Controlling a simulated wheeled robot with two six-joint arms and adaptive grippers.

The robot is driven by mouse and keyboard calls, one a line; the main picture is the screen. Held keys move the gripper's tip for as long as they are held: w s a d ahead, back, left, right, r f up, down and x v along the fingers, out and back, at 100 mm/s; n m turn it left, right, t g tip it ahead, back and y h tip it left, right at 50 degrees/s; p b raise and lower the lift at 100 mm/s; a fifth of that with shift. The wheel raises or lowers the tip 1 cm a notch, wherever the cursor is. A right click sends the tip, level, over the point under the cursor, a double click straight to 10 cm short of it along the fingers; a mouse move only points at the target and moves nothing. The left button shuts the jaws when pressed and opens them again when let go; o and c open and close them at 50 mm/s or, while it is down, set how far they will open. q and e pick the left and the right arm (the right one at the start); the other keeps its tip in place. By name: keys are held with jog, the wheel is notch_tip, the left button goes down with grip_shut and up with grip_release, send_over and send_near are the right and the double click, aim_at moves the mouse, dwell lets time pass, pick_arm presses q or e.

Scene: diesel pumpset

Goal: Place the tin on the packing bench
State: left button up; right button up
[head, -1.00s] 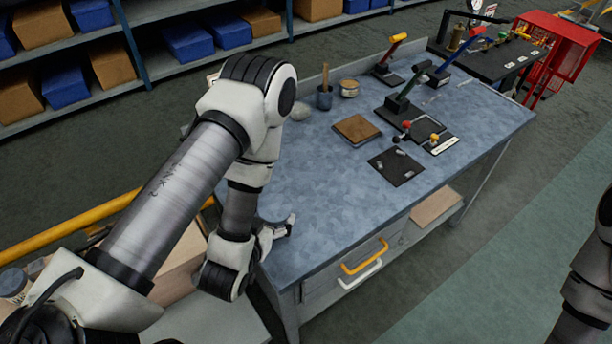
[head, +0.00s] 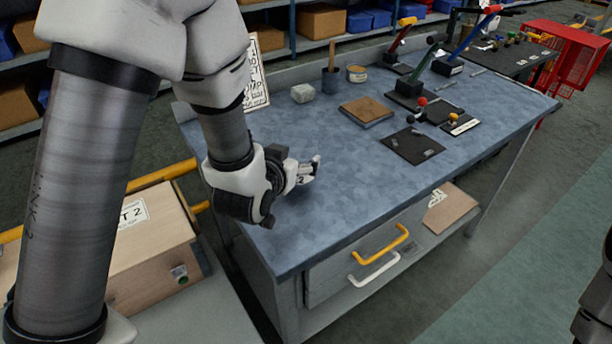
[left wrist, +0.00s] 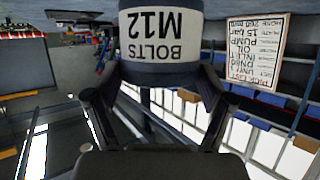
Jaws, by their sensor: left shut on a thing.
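My left gripper (head: 308,172) is over the left end of a blue-topped bench (head: 330,205). In the left wrist view (left wrist: 160,85) its two fingers stand on either side of a tin (left wrist: 160,35) and are shut on it. The tin is dark, with a white label reading BOLTS M12, upside down in that view. In the head view the gripper mostly hides the tin, and I cannot tell its height above the bench top. My right gripper is out of view; only part of my right arm shows at the right edge.
On the bench are a small pot (head: 357,74), a dark cup (head: 331,80), a pale block (head: 303,93), a brown square plate (head: 366,110), a black mat (head: 412,146) and coloured levers (head: 425,70). A sign (head: 256,80) stands at the back left. The front-left top is clear.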

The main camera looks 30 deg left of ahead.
aim_at(304, 146)
pick_arm(q)
jog(key=shift+w+r+p, duration=0.2)
jog(key=shift+w+p, duration=0.25)
jog(key=shift+w, duration=0.2)
jog(key=w, duration=0.4)
jog(key=shift+d+f+p, duration=0.15)
jog(key=shift+f+p, duration=0.15)
jog(key=shift+f, duration=0.05)
notch_tip(304, 146, down, 3)
jog(key=shift+f, duration=0.25)
jog(key=o, duration=1.3)
jog(key=shift+o, duration=0.8)
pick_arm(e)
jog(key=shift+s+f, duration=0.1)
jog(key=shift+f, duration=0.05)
